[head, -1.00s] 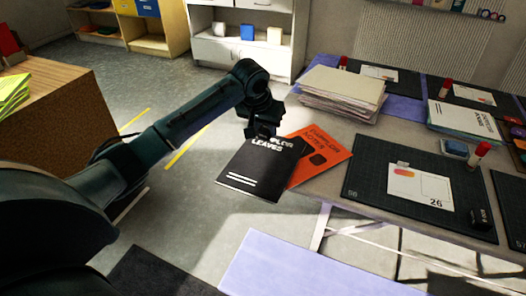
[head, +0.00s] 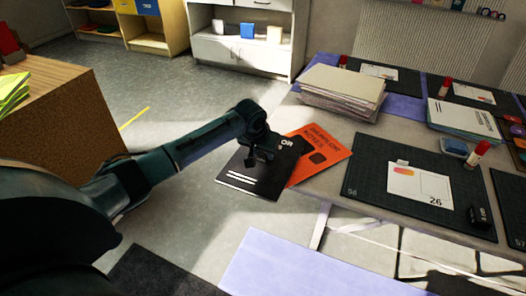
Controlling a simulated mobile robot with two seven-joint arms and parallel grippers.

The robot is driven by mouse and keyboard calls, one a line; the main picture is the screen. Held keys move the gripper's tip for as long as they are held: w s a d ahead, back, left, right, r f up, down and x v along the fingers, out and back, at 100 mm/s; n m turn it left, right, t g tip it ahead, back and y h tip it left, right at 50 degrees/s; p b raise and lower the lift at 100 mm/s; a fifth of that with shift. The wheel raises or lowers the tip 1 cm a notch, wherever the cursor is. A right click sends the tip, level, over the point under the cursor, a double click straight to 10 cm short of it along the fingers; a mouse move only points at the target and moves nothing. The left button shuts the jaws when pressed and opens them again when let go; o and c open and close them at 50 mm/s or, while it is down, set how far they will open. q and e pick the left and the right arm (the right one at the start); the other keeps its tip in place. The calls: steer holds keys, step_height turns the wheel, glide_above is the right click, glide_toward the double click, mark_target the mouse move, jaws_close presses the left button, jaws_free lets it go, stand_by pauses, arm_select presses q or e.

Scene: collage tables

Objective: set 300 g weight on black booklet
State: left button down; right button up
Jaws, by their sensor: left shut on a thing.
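The black booklet (head: 240,184) lies at the table's near left corner, partly over the orange booklet (head: 322,150). Its left and lower part sticks out past the table edge. My left gripper (head: 262,154) is over the upper middle of the black booklet and covers part of its title. It is shut on a small dark thing, which I take for the 300 g weight; its outline merges with the dark fingers and the cover. I cannot tell whether it touches the booklet. My right gripper is not in view.
A paper stack (head: 342,92) stands behind the booklets. A cutting mat (head: 372,190) to the right bears a card (head: 420,186) and a black block (head: 479,217). Open floor lies left of the table.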

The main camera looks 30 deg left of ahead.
arm_select(q)
steer(key=c, duration=1.1)
jaws_free()
steer(key=shift+f, duration=0.1)
steer(key=shift+o, duration=0.2)
steer(key=p+v, duration=0.1)
steer(key=v, duration=1.1)
